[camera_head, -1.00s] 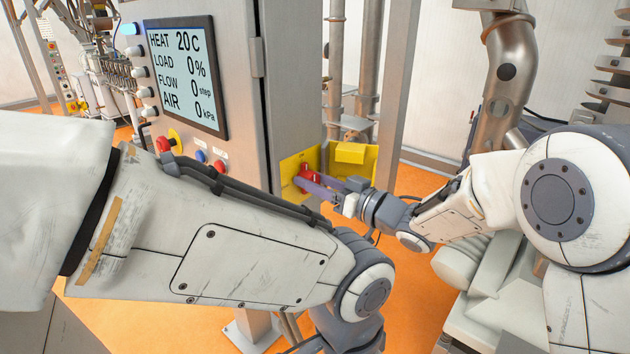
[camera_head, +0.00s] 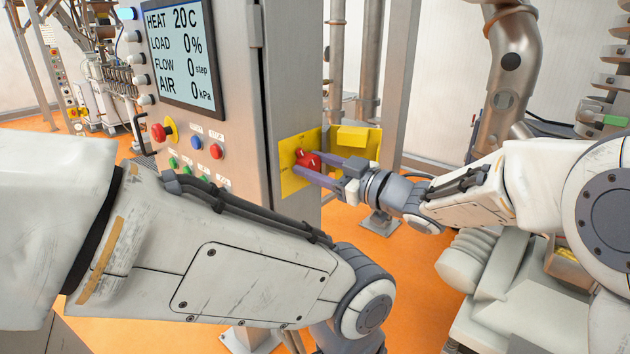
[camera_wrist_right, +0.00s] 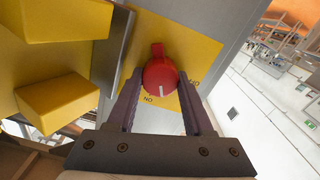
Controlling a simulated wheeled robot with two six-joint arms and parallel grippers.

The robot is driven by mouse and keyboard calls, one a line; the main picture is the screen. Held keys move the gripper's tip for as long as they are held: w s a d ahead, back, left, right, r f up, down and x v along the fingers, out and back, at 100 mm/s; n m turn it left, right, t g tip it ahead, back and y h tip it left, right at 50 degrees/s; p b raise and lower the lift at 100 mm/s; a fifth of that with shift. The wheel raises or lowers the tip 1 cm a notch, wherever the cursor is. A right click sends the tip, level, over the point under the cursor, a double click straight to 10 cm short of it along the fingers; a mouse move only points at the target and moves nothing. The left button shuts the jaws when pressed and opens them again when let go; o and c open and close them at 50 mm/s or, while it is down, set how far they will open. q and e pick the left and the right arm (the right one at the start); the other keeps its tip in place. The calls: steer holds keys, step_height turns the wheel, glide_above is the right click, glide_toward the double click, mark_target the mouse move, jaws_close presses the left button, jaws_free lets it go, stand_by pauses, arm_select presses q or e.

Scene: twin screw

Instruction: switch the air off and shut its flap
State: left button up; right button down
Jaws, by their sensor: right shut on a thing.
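The red air knob (camera_head: 309,159) sits on a yellow plate (camera_head: 287,180) on the cabinet's side. In the right wrist view the knob (camera_wrist_right: 160,74) shows a white mark on its lower side, between two small dark labels, one at its lower left and one at its right. My right gripper (camera_head: 316,168) has its two fingers on either side of the knob and is shut on it; the fingers also show in the right wrist view (camera_wrist_right: 160,98). The yellow flap (camera_head: 371,147) stands open to the right of the plate, with a yellow block on it. My left gripper is out of view.
The grey cabinet (camera_head: 240,60) carries a screen (camera_head: 187,55) reading AIR 0 kPa. Coloured buttons (camera_head: 216,151) and a red mushroom button (camera_head: 158,132) sit below the screen. A metal post (camera_head: 395,70) stands close behind the flap. My left forearm crosses the foreground.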

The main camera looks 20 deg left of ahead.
steer(key=n+b, duration=0.8)
steer(key=shift+s+f, duration=0.1)
steer(key=shift+f, duration=0.15)
steer(key=shift+r+n+b, duration=0.1)
steer(key=shift+n+b, duration=1.7)
steer(key=shift+n, duration=0.5)
steer(key=shift+c, duration=1.5)
jaws_free()
steer(key=b+v, duration=0.2)
steer(key=v, duration=0.8)
steer(key=shift+d, duration=0.2)
steer(key=shift+s, duration=0.1)
